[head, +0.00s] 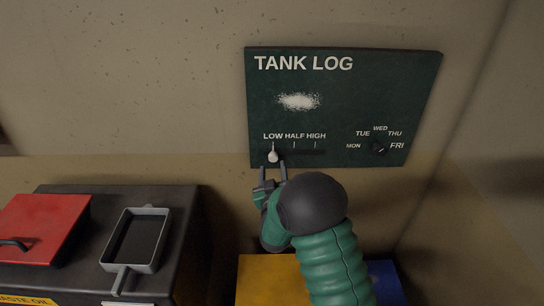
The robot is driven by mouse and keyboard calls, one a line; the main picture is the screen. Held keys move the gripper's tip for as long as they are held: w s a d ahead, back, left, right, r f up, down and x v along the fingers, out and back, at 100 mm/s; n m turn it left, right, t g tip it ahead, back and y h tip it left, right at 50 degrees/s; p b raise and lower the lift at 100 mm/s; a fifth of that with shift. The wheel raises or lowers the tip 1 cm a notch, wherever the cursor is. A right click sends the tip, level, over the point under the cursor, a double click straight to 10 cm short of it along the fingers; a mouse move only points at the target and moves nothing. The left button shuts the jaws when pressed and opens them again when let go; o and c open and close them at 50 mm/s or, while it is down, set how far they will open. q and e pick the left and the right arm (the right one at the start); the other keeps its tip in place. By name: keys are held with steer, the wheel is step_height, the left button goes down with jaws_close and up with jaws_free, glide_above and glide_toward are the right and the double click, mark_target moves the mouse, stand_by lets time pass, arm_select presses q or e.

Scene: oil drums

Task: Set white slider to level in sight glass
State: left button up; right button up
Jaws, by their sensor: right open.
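The white slider (273,156) is a small pale knob at the LOW mark, the left end of a dark slot on the green TANK LOG board (345,80). HALF and HIGH are marked to its right. My right gripper (273,171) is just below the slider, its two fingers pointing up and spread on either side of the knob's lower end. I cannot tell whether they touch it. My right arm comes up from the bottom. The sight glass is not in view. My left gripper is not in view.
A dial (379,148) with weekday labels is at the board's lower right. A white smudge (299,102) is above the slot. At left, a dark cabinet (185,225) carries a red lid (45,220) and a grey pan (137,238). A yellow surface (265,280) lies below my arm.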

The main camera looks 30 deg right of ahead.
mark_target(273, 159)
steer(key=p+x, duration=0.1)
steer(key=x, duration=0.4)
steer(key=shift+s+d, duration=0.15)
steer(key=shift+d, duration=0.05)
steer(key=shift+w+f, duration=0.1)
steer(key=shift+w, duration=0.2)
steer(key=shift+a, duration=0.2)
steer(key=shift+c, duration=1.2)
steer(key=shift+s, duration=0.15)
jaws_close()
